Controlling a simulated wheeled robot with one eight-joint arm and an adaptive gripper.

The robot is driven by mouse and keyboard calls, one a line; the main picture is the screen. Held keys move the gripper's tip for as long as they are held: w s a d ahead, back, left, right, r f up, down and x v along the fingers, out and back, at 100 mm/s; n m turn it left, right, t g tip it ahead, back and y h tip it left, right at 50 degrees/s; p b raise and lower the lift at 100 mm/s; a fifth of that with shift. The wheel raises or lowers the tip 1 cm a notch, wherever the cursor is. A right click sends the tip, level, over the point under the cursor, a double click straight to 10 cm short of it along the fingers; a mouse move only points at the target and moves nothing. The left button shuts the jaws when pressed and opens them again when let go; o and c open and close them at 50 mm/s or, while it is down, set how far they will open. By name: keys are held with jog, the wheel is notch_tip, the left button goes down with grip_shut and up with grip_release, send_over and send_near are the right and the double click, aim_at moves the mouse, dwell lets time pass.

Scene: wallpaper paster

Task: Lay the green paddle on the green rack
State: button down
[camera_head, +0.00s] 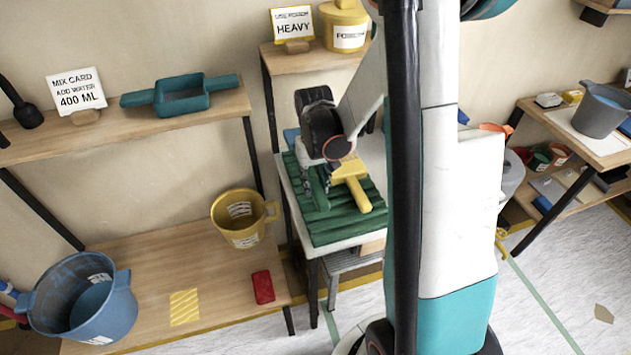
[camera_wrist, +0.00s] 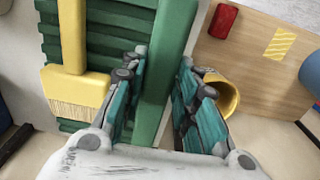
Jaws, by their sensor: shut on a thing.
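The green rack (camera_head: 335,225) is a ridged green mat on a small stand in the middle of the head view. It also shows at the left of the wrist view (camera_wrist: 105,42). My gripper (camera_head: 316,188) is over the rack's left part, shut on the green paddle (camera_wrist: 168,60). The paddle runs lengthwise between my fingers (camera_wrist: 157,100) in the wrist view, along the rack's edge. In the head view the paddle (camera_head: 319,193) is partly hidden by my gripper. I cannot tell whether it touches the rack.
A yellow brush (camera_head: 352,183) lies on the rack close beside the paddle. A yellow bucket (camera_head: 240,218), a red block (camera_head: 263,287) and a blue bucket (camera_head: 82,297) stand on the lower shelf at left. The front of the rack is bare.

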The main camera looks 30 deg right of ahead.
jog(key=shift+f+b, duration=3.15)
jog(key=shift+f, duration=0.65)
jog(key=shift+f+b, duration=0.55)
jog(key=shift+f, duration=0.1)
jog(key=c, duration=1.2)
grip_release()
notch_tip(320, 180, up, 12)
